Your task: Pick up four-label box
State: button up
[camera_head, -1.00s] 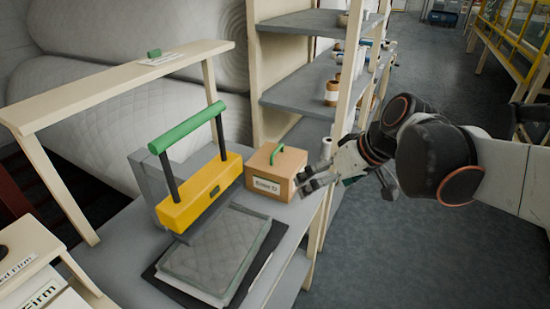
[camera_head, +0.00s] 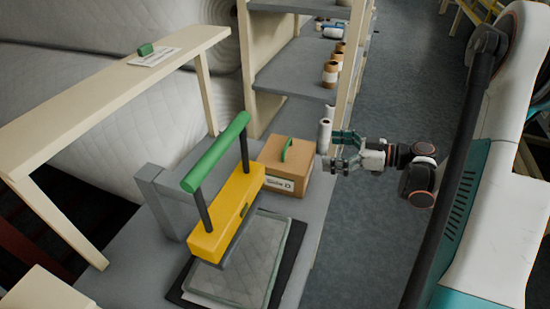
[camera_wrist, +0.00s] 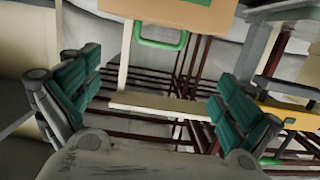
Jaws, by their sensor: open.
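A tan box (camera_head: 286,163) with a green handle (camera_head: 287,148) on top and a white label on its front stands on the grey bench, behind the press. Only one label shows clearly; its text is too small to read surely. My gripper (camera_head: 333,151) is open and empty, just right of the box and apart from it, pointing left. In the wrist view, the box (camera_wrist: 185,12) is at the top edge, partly cut off, with its handle (camera_wrist: 161,38) below, between my spread teal-padded fingers (camera_wrist: 157,88).
A yellow press (camera_head: 227,211) with a green bar stands left of the box, and a quilted pad (camera_head: 238,262) lies before it. Grey shelves (camera_head: 300,70) with small rolls rise behind. A raised wooden beam (camera_head: 105,90) runs at left. The floor aisle (camera_head: 400,100) is clear.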

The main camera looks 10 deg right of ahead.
aim_at(287, 143)
jog(key=b+x, duration=0.3)
jog(key=x, duration=1)
jog(key=shift+w+a, duration=0.15)
jog(key=shift+w, duration=0.1)
jog(key=c, duration=2)
jog(key=shift+c, duration=0.3)
jog(key=shift+r, duration=0.2)
